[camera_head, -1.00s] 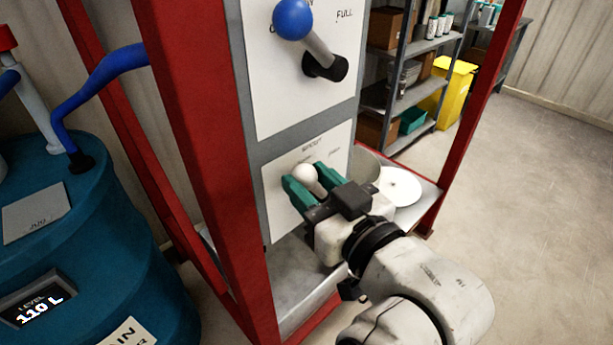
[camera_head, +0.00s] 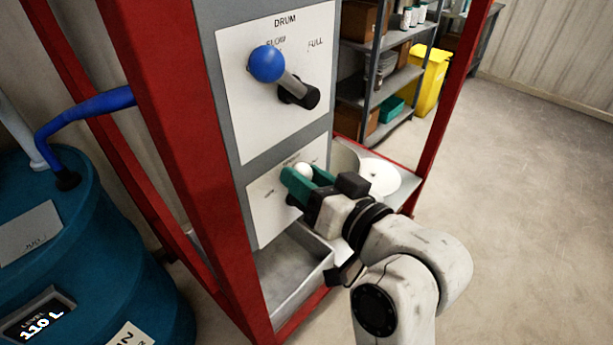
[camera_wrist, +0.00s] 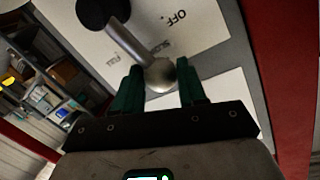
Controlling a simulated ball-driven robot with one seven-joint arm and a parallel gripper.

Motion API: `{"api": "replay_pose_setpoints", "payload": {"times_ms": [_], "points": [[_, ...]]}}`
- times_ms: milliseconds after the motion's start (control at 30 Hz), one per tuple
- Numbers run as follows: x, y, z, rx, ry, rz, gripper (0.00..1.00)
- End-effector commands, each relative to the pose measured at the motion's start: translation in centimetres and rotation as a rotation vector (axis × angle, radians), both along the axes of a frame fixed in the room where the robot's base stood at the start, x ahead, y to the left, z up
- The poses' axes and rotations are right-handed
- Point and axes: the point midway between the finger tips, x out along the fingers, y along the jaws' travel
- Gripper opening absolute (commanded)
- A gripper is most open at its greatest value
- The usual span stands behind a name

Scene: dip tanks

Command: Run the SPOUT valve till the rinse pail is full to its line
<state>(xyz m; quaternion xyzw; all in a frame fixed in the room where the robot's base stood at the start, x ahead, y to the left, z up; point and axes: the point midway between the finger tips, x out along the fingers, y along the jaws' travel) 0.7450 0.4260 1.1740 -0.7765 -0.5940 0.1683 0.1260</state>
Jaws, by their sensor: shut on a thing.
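The lower white panel (camera_head: 268,212) on the grey board carries a lever with a pale ball knob (camera_head: 303,170). Its title is too small to read in the head view. My gripper (camera_head: 296,183) has its teal fingers shut around this knob. In the wrist view the knob (camera_wrist: 161,75) sits between the fingertips, its grey lever (camera_wrist: 127,42) lying close to the SLOW mark, with OFF and FULL on either side. A round white thing (camera_head: 385,177) stands behind my gripper, partly hidden; I cannot tell whether it is the rinse pail. No fill line or water shows.
Above is the DRUM panel (camera_head: 275,115) with a blue-knobbed lever (camera_head: 267,64). A blue drum (camera_head: 120,270) at left reads 110 L. Red frame posts (camera_head: 185,170) flank the board, with a metal basin (camera_head: 290,275) below. Open floor (camera_head: 525,210) lies at right.

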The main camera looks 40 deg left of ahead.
Motion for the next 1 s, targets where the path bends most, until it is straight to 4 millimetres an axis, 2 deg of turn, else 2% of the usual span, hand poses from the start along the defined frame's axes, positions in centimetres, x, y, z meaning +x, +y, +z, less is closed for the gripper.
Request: {"api": "replay_pose_setpoints", "payload": {"times_ms": [200,233,433,767,867,1000], "points": [[-0.3,0.2,-0.3,-0.003,0.009,0.008,0.0],[-0.3,0.2,-0.3,-0.003,0.008,0.008,0.44],[-0.2,0.1,-0.2,-0.002,0.004,0.005,0.63],[-0.1,-0.3,-0.1,0.0,0.001,0.001,0.65],[-0.4,-1.4,-0.1,0.0,0.002,0.001,0.65],[-1.0,-3.9,0.1,0.001,0.001,-0.001,0.65]]}}
